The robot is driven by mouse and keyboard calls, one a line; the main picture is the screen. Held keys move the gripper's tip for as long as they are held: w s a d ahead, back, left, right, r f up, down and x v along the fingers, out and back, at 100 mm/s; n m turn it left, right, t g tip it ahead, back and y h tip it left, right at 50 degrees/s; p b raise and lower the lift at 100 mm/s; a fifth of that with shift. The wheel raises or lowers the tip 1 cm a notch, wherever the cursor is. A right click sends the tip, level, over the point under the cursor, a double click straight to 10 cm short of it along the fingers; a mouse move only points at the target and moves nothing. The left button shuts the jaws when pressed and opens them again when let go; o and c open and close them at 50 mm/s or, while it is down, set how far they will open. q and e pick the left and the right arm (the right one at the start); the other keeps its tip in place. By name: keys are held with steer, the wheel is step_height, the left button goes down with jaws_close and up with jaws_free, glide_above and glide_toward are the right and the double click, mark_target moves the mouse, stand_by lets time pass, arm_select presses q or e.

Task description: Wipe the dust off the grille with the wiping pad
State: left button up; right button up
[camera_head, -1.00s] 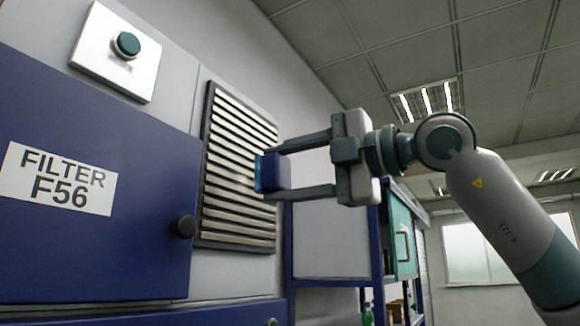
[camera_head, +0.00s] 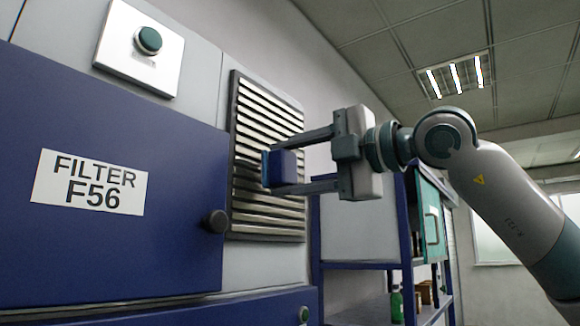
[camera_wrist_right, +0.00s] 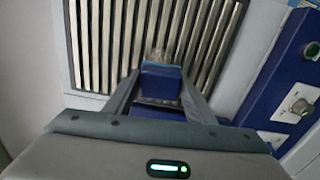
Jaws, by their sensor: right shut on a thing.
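The grille (camera_head: 255,110) is a dark-framed panel of pale slats on the machine front, left of my right gripper in the head view. The grille (camera_wrist_right: 115,40) fills the upper middle of the right wrist view. My right gripper (camera_head: 277,167) is shut on the blue wiping pad (camera_head: 284,168), whose face is at or very near the slats; contact cannot be told. The pad (camera_wrist_right: 160,80) also shows between the fingers in the wrist view. A greyish patch (camera_wrist_right: 156,56), perhaps dust, lies just beyond the pad. My left gripper is not in view.
A blue door (camera_head: 110,230) labelled FILTER F56, with a dark knob (camera_head: 215,221), is left of the grille. A green button (camera_head: 148,40) sits on a white plate above. A blue-framed shelf unit (camera_head: 408,240) with a green bottle (camera_head: 397,305) stands behind at right.

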steer(key=shift+x, duration=0.9)
stand_by(0.5)
steer(key=shift+w+d, duration=1.3)
steer(key=shift+w, duration=0.25)
steer(key=shift+a+b, duration=0.15)
steer(key=shift+b, duration=0.15)
